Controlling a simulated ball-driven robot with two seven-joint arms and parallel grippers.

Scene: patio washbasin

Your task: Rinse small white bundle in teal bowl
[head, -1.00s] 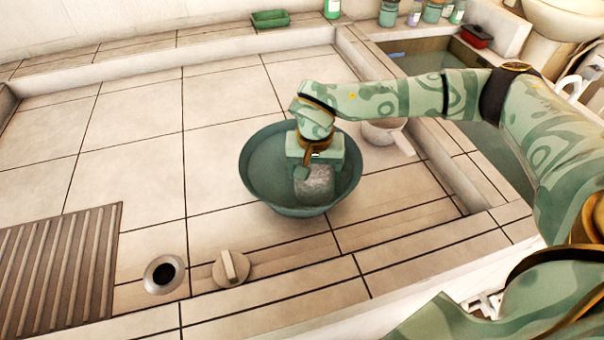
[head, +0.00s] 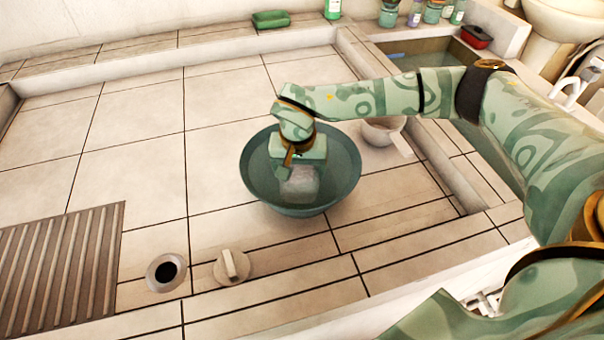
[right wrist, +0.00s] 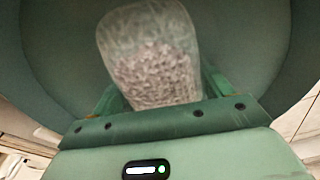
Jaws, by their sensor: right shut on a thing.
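The teal bowl (head: 340,183) sits on the tiled floor of the basin, and its inside fills much of the right wrist view (right wrist: 235,40). My right gripper (head: 298,170) reaches down into the bowl and is shut on the small white bundle (head: 300,187). In the right wrist view the bundle (right wrist: 150,60) is a pale, see-through pouch with grainy grey-white contents, held between the fingers. It is within the bowl's rim; I cannot tell whether it touches the bottom. My left gripper is not in view.
A white dipper (head: 383,132) stands right of the bowl, behind my right arm. A drain hole (head: 166,272), a round stopper (head: 233,266) and a ribbed board (head: 60,260) lie at the front left. A water trough (head: 430,58) is at the back right. The left tiles are clear.

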